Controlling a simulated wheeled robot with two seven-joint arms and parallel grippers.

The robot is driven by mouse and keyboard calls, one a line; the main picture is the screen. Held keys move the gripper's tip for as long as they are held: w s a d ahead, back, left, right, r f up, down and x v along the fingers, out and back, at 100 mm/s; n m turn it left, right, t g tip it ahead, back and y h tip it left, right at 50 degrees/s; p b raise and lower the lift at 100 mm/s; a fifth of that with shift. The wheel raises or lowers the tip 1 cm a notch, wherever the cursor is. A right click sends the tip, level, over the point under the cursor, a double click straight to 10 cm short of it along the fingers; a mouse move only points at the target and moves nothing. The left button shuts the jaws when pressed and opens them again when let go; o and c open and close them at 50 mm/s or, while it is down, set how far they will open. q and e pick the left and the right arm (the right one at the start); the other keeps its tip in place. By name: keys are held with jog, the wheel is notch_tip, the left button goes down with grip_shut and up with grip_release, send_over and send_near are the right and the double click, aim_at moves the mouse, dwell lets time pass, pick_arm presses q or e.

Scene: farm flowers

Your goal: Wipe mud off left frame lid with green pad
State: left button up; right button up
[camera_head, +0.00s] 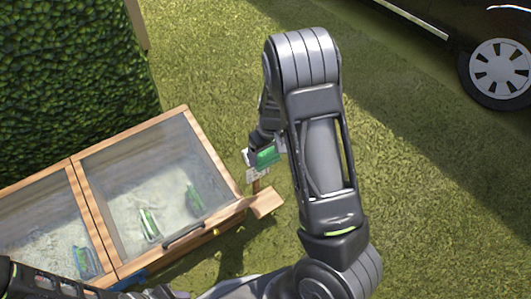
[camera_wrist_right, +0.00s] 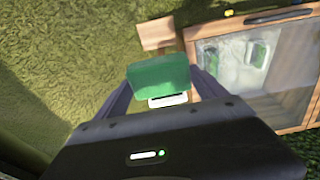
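The green pad (camera_head: 267,155) is in my right gripper (camera_head: 262,146), held above the grass just right of the wooden cold frame. In the right wrist view the pad (camera_wrist_right: 160,76) sits between the two fingers, with a pale strip under it. The left frame lid (camera_head: 73,190) is wood-edged glass, partly cut off at the left; its glass looks cloudy, and I cannot make out distinct mud. The right lid (camera_head: 190,115) adjoins it. A dark part of my left arm lies across the bottom left; I cannot make out its fingers.
A small wooden post with a board (camera_head: 266,203) stands at the frame's right corner. Green items (camera_head: 148,224) show through the glass. A hedge (camera_head: 70,75) rises behind the frame. A dark vehicle (camera_head: 470,40) stands at upper right. Open grass lies between.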

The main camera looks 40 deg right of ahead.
jog(key=c, duration=0.6)
jog(key=a+r+p, duration=0.3)
jog(key=r+p, duration=0.1)
jog(key=r, duration=0.1)
jog(key=a+r+p, duration=0.3)
jog(key=r+p, duration=0.2)
jog(key=a+r+p, duration=0.3)
jog(key=r+p, duration=0.2)
jog(key=shift+w+a+r, duration=0.15)
jog(key=shift+w+a, duration=0.2)
jog(key=shift+w, duration=0.05)
jog(key=shift+c, duration=0.3)
jog(key=s+a+r+p, duration=0.1)
jog(key=a+r+p, duration=0.6)
jog(key=r+p, duration=0.2)
jog(key=shift+a+r, duration=0.25)
jog(key=shift+r, duration=0.1)
